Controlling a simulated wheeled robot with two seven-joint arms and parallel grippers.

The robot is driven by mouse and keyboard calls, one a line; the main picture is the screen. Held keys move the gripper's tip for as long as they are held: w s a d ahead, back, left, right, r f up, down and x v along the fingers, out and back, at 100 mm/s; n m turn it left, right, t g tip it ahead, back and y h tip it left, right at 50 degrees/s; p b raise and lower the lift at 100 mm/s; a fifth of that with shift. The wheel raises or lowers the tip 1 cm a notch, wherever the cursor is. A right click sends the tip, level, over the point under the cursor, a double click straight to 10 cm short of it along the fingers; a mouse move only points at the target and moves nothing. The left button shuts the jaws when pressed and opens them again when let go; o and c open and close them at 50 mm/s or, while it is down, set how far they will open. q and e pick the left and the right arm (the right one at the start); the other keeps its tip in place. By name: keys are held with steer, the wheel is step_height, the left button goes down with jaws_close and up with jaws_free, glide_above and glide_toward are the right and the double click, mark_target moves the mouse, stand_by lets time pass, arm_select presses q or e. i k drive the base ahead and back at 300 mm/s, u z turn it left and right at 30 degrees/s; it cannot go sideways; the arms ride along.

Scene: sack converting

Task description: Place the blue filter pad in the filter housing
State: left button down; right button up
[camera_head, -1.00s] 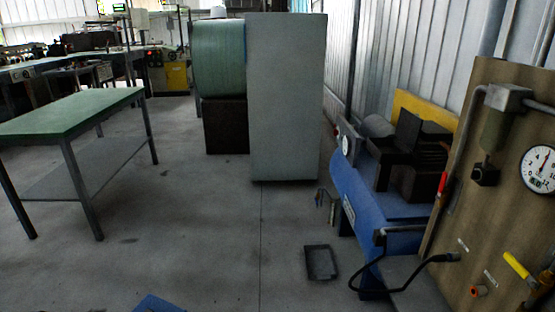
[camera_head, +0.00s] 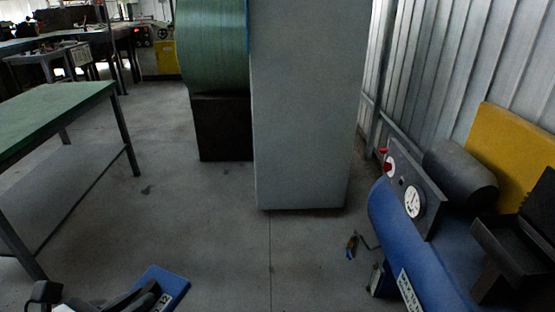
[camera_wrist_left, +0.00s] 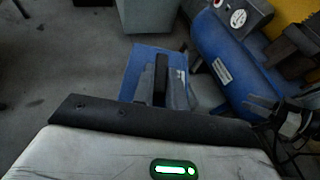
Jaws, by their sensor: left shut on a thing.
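The blue filter pad (camera_head: 172,283) is at the bottom left of the head view. My left gripper (camera_head: 145,297) is shut on it and holds it above the floor. In the left wrist view the pad (camera_wrist_left: 135,68) is a flat blue piece, and the dark fingers (camera_wrist_left: 161,82) of my left gripper cover part of its face. I cannot tell for certain which part is the filter housing; a dark, boxy part (camera_head: 512,247) sits on the blue compressor (camera_head: 405,232) at the right.
The compressor has a panel with a gauge (camera_head: 412,202) and a dark motor (camera_head: 460,172). A grey cabinet (camera_head: 303,110) stands ahead. A green-topped table (camera_head: 45,122) is at the left. The floor between is clear, with small tools (camera_head: 352,247) near the compressor.

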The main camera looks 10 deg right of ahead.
mark_target(513, 256)
steer(key=i, duration=2.05)
steer(key=z, duration=4.85)
